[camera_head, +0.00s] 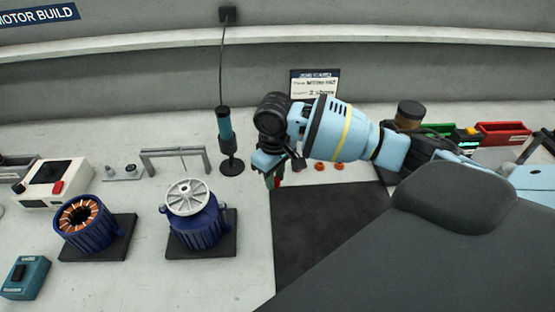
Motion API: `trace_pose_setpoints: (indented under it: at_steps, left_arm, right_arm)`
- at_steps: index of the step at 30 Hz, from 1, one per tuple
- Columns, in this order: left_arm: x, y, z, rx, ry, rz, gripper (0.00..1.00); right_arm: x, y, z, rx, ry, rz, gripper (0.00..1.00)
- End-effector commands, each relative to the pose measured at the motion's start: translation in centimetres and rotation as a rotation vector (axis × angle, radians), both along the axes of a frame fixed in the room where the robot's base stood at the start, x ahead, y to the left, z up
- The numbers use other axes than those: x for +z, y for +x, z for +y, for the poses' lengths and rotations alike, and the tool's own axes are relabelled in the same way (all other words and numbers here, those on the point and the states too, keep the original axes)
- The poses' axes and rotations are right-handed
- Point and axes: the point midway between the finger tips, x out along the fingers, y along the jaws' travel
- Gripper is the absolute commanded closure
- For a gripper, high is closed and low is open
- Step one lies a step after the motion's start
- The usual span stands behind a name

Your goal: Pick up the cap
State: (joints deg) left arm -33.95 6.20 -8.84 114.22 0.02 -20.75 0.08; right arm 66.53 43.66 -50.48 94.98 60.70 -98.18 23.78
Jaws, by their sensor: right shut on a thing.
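My right gripper (270,178) points down over the bench, right of the capped motor housing. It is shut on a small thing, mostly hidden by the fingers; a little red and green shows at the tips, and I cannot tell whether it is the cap. A pale spoked round cap (186,196) sits on top of a blue motor housing (198,231), apart from the gripper. Small orange round pieces (339,166) lie on the bench behind my right wrist. My left gripper is not in view.
An open blue housing with copper windings (84,231) stands on a dark pad at left. A teal-and-black tool (225,130) stands upright behind the gripper. A dark mat (315,215) lies right of it. Green (438,130) and red (503,132) bins are at back right.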

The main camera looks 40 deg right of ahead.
Motion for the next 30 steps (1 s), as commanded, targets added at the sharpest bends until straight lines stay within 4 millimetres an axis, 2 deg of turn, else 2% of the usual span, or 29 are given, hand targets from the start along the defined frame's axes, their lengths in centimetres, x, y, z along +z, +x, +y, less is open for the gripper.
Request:
trace_pose_setpoints:
  at_steps: [6,12,26,30]
  left_arm:
    - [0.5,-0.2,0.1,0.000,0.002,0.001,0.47]
    - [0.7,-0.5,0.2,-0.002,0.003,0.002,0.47]
    - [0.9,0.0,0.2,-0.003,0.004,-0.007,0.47]
    - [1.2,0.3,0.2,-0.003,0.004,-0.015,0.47]
  right_arm:
    - [0.5,-3.5,2.8,0.003,0.000,-0.001,0.87]
    - [0.6,-5.1,4.0,0.000,0.000,0.001,0.87]
    - [0.6,-5.5,4.4,0.001,0.000,0.001,0.87]
    - [1.3,-5.5,4.4,0.055,0.000,-0.002,0.87]
